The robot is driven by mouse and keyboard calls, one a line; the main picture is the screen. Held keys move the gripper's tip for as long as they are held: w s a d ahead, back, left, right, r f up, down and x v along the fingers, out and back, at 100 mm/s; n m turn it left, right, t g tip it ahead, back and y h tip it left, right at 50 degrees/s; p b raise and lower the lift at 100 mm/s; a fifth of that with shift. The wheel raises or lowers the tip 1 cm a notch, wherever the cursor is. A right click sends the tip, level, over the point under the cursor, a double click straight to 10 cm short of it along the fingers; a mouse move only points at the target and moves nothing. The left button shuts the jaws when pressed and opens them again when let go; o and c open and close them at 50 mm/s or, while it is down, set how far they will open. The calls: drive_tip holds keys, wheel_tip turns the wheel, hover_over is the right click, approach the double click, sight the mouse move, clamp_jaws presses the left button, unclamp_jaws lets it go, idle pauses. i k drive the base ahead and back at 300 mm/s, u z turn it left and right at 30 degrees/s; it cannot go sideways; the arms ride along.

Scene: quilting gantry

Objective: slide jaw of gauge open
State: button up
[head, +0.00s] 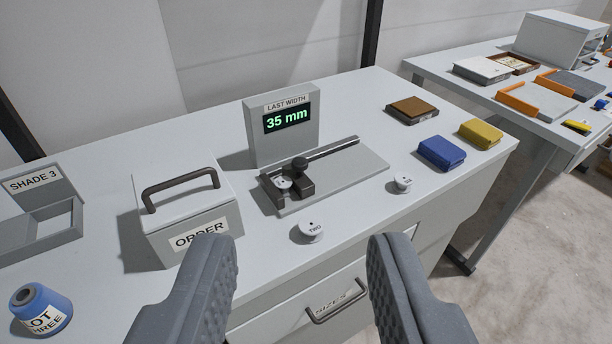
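The gauge (345,176) is a grey plate with a dark rail on the tabletop, in front of a display reading "LAST WIDTH 35 mm" (285,124). Its dark slide jaw (302,178), with a round black knob on top, stands at the left end of the rail, close to the fixed dark jaw (269,190).
A white spool marked "TWO" (310,230) and another small one (403,184) stand near the gauge. The ORDER box (190,212) is left, a blue block (441,153) and yellow block (481,134) right. A SIZES drawer (335,300) is below.

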sight(302, 185)
drive_tip(key=z, duration=0.45)
drive_tip(key=k, duration=0.1)
drive_tip(key=u, duration=0.7)
drive_tip(key=i, duration=1.05)
drive_tip(key=z, duration=0.35)
